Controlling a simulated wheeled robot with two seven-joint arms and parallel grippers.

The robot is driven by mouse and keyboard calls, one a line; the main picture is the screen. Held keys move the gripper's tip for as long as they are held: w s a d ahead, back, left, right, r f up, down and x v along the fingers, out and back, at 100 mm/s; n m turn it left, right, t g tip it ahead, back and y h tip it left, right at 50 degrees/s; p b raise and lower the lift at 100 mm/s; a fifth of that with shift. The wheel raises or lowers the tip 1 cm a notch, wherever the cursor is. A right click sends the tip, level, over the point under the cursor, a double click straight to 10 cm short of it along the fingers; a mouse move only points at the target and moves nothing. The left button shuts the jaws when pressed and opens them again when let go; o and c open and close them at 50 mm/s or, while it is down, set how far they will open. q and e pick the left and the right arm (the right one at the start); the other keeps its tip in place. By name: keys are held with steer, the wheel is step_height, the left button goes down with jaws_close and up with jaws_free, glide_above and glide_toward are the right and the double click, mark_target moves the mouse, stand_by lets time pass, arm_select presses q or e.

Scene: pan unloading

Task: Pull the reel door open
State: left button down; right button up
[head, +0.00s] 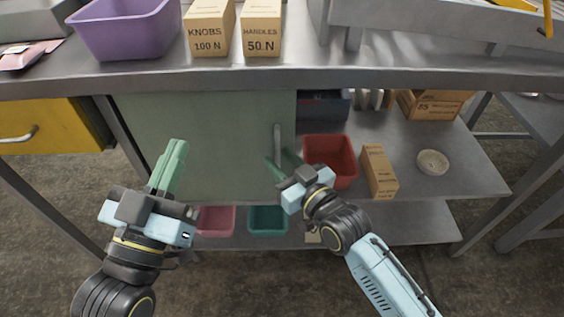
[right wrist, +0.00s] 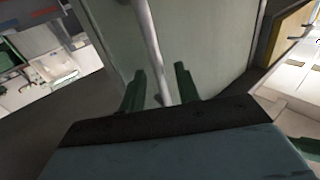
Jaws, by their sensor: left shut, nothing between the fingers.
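The reel door (head: 205,135) is a grey-green panel below the worktop, covering the left part of the shelf space. Its upright metal bar handle (head: 277,143) is near its right edge. My right gripper (head: 280,161) is at the lower end of the handle. In the right wrist view its green fingers (right wrist: 161,72) are apart, with the handle (right wrist: 149,40) between them in the picture; I see no finger touching the bar. My left gripper (head: 177,147) is shut and empty, in front of the door's left part.
A red bin (head: 345,160), a tan box (head: 379,170) and a pale round dish (head: 433,163) are on the shelf right of the door. Pink (head: 216,220) and teal (head: 267,219) bins are on the lower shelf. The worktop edge (head: 220,80) runs above the door.

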jaws_close()
steer(key=shift+s+a, duration=0.1)
stand_by(0.5)
